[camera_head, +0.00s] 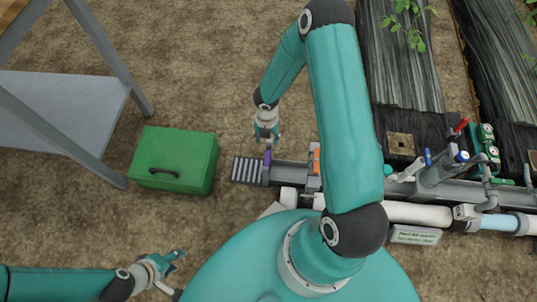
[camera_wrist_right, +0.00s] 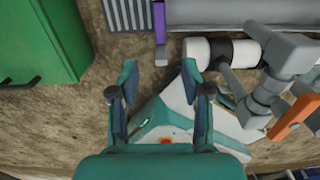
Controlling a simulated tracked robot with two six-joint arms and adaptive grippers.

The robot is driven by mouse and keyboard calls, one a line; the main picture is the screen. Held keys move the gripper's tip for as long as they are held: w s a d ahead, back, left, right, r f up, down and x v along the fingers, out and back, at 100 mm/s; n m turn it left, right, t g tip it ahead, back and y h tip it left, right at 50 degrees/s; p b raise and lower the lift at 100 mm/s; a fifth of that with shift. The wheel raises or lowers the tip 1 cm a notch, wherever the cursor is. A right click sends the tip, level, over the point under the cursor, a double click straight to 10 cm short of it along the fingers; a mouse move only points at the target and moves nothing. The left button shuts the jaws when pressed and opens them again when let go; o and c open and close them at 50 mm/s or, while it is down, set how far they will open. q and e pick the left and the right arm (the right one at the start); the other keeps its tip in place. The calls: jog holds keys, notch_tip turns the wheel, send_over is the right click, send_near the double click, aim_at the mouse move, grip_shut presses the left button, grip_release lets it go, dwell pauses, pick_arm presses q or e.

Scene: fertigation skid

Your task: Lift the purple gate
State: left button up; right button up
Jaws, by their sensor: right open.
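The purple gate (camera_head: 267,158) is a thin upright plate set across a grey channel (camera_head: 290,174), beside its slatted left end. In the right wrist view the purple gate (camera_wrist_right: 160,22) shows at the top, just beyond the fingertips and between their lines. My right gripper (camera_head: 267,143) hangs close by the gate in the head view; in its wrist view the right gripper (camera_wrist_right: 160,75) is open with nothing between its fingers. My left gripper (camera_head: 175,262) is low at the left, away from the gate; its finger spacing is unclear.
A green box (camera_head: 175,150) with a black handle stands left of the channel. White pipes (camera_head: 405,214) and valves (camera_head: 460,157) lie further right. A grey-shelved bench (camera_head: 60,105) is at the upper left. Bare ground lies between.

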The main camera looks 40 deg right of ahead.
notch_tip(320, 180, down, 16)
jog(key=b, duration=0.7)
jog(key=shift+f+b, duration=0.2)
jog(key=shift+b, duration=0.15)
jog(key=shift+c, duration=0.2)
grip_shut()
